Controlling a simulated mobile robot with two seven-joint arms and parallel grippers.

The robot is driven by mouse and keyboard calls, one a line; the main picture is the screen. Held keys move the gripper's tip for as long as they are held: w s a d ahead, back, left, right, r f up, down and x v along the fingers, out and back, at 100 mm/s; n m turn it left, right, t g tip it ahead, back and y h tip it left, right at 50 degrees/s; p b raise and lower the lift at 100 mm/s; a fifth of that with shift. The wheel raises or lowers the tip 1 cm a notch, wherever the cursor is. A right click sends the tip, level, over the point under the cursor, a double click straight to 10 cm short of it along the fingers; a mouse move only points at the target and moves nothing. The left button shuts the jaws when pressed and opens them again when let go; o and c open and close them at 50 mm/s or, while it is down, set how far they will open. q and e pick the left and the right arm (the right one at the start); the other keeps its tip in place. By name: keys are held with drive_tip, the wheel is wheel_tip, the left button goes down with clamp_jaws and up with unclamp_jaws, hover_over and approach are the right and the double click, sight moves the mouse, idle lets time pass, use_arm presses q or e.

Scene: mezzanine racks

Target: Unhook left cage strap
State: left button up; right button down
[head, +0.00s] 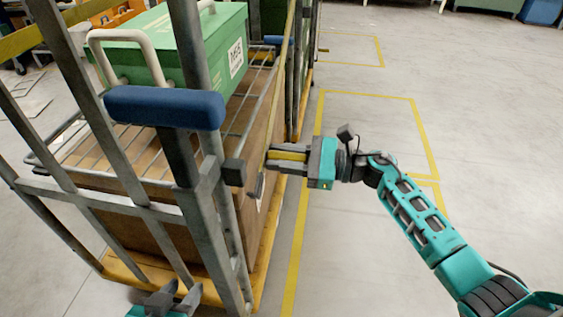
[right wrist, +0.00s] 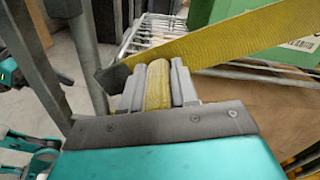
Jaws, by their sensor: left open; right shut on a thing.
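The yellow cage strap (right wrist: 225,42) slants across the right wrist view and ends at a dark end piece (right wrist: 112,78) close to a grey cage post. My right gripper (head: 272,158) is at the cage's right side, shut on a yellow part of the strap (right wrist: 157,85). In the head view the strap (head: 279,95) runs up and away from that gripper. A dark block (head: 233,172) sits on the near post, left of the right fingertips. Whether the end piece touches a hook I cannot tell. My left gripper (head: 168,300) is open and empty, low by the cage's front bars.
The grey cage has a blue padded handle (head: 165,108) and a yellow base edge (head: 268,235). Inside are a large cardboard box (head: 125,215) and a green case (head: 160,50) with pale handles. Yellow-lined floor (head: 375,130) to the right is clear.

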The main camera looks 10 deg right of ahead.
drive_tip(key=c, duration=0.9)
unclamp_jaws()
drive_tip(key=shift+o, duration=0.2)
drive_tip(key=v, duration=1.3)
drive_tip(key=shift+a, duration=0.1)
